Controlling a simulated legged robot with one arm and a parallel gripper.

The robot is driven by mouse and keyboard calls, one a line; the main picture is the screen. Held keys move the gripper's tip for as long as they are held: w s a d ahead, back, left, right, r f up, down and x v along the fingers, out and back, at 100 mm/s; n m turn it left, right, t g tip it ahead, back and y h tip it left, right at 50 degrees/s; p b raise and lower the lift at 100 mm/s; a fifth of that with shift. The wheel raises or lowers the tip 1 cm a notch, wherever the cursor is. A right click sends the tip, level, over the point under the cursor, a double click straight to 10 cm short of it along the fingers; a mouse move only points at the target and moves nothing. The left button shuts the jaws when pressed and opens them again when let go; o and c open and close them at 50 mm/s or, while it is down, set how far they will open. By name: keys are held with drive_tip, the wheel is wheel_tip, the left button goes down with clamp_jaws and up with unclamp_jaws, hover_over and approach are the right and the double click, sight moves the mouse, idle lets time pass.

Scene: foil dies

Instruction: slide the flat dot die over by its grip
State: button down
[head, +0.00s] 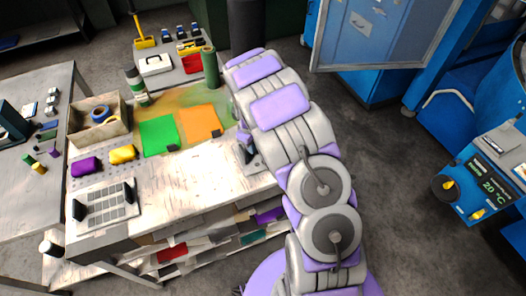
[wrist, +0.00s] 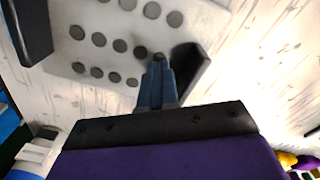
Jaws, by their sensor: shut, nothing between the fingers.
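The flat dot die (wrist: 105,57) is a pale plate with rows of dark round dots, seen from above in the wrist view. One black upright grip (wrist: 190,72) stands at its right end and another black grip (wrist: 28,28) at its left end. My gripper (wrist: 160,62) is shut and empty, its blue fingers over the die just left of the right-hand grip. I cannot tell whether they touch. In the head view my arm hides most of this die; a grey and dark bit (head: 250,158) shows beside the arm.
Another flat die (head: 108,207) with a square grid and two black grips lies at the bench's front left. Green foil (head: 158,136), orange foil (head: 201,122) and a wooden box (head: 98,132) lie behind. The bench (head: 185,185) is clear between.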

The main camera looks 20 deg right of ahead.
sight(242, 150)
drive_tip(key=shift+d, duration=0.2)
drive_tip(key=shift+a, duration=0.1)
drive_tip(key=shift+a, duration=1.8)
drive_tip(key=shift+a, duration=0.15)
drive_tip(key=shift+a+p, duration=1.15)
drive_tip(key=shift+a, duration=8.55)
drive_tip(key=shift+d, duration=0.15)
drive_tip(key=shift+d, duration=0.65)
wheel_tip(242, 150, up, 9)
drive_tip(key=p, duration=0.2)
drive_tip(key=shift+p, duration=0.35)
